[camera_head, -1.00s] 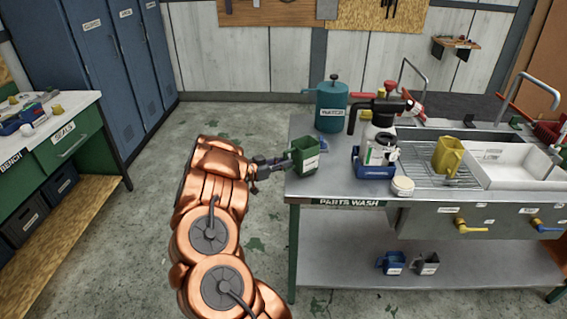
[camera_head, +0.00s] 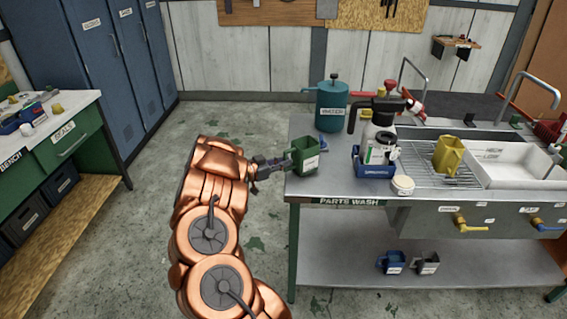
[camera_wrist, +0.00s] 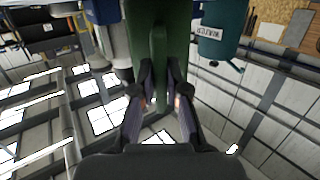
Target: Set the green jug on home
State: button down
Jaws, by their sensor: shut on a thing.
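The green jug (camera_head: 307,155) is upright at the left end of the parts wash bench, with a white label on its front. My gripper (camera_head: 284,162) reaches in from the left and is shut on the jug's left side, where its handle would be. In the wrist view the green jug (camera_wrist: 158,35) fills the top middle, between the fingers of my gripper (camera_wrist: 160,92). I cannot tell whether the jug's base touches the bench top. No spot marked home can be read; a small pale-blue patch shows just behind the jug, partly hidden.
The parts wash bench (camera_head: 330,184) has a teal water can (camera_head: 331,108) behind the jug. Blue and grey jugs stand on the lower shelf.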

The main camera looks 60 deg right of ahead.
jog(key=shift+f, duration=0.15)
dwell(0.7)
jog(key=c, duration=0.5)
grip_release()
jog(key=shift+c, duration=0.2)
jog(key=shift+a, duration=0.1)
jog(key=b+v, duration=0.1)
jog(key=v, duration=0.5)
jog(key=shift+w+a+b, duration=0.25)
jog(key=shift+a+b, duration=0.05)
jog(key=shift+b, duration=0.05)
dwell(0.6)
jog(key=shift+a, duration=0.15)
